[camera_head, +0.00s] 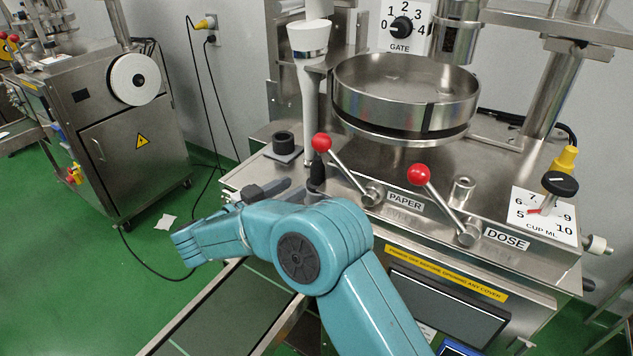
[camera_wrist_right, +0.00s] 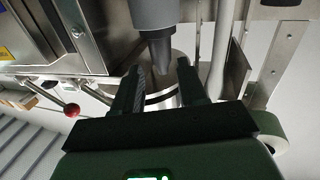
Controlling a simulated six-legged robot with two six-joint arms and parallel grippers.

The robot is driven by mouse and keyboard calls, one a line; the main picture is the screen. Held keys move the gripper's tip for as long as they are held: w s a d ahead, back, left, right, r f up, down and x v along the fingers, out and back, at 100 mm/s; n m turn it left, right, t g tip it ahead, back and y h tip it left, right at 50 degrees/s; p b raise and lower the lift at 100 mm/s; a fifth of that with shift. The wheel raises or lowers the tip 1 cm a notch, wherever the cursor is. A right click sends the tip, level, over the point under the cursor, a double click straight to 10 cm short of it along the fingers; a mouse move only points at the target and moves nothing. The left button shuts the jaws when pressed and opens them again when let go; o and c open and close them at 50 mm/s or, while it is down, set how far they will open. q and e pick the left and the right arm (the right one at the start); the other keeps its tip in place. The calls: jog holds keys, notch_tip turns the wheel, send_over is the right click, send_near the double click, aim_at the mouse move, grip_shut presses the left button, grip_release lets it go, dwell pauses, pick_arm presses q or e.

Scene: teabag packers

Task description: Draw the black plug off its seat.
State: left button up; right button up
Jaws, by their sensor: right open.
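The black plug (camera_head: 317,172) stands upright at the machine's front left, narrow at the top and wider below. In the right wrist view, what looks like the same plug (camera_wrist_right: 155,14) comes down from the top edge, dark grey, with its narrow end toward my fingers. My right gripper (camera_head: 300,188) is beside it in the head view, partly hidden by my own arm. In the right wrist view my right gripper (camera_wrist_right: 158,70) is open, its two fingers apart with the plug's narrow end near the gap. I cannot tell whether they touch. The plug's seat is hidden. My left gripper is not in view.
Two red-knobbed levers (camera_head: 420,175) rise just right of the plug. A black ring on a square plate (camera_head: 283,146) lies close behind on the left. A round steel pan (camera_head: 385,105) overhangs behind the levers.

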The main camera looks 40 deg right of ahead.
aim_at(312, 176)
jog(key=shift+s+d+r, duration=0.1)
jog(key=shift+d+r, duration=0.05)
jog(key=shift+d, duration=0.6)
jog(key=shift+w+d, duration=0.3)
jog(key=shift+d, duration=0.25)
jog(key=d+p, duration=0.1)
jog(key=d, duration=0.3)
jog(key=shift+w+r, duration=0.1)
jog(key=shift+w, duration=0.05)
jog(key=shift+w+d, duration=0.2)
jog(key=shift+d, duration=0.2)
jog(key=c, duration=0.8)
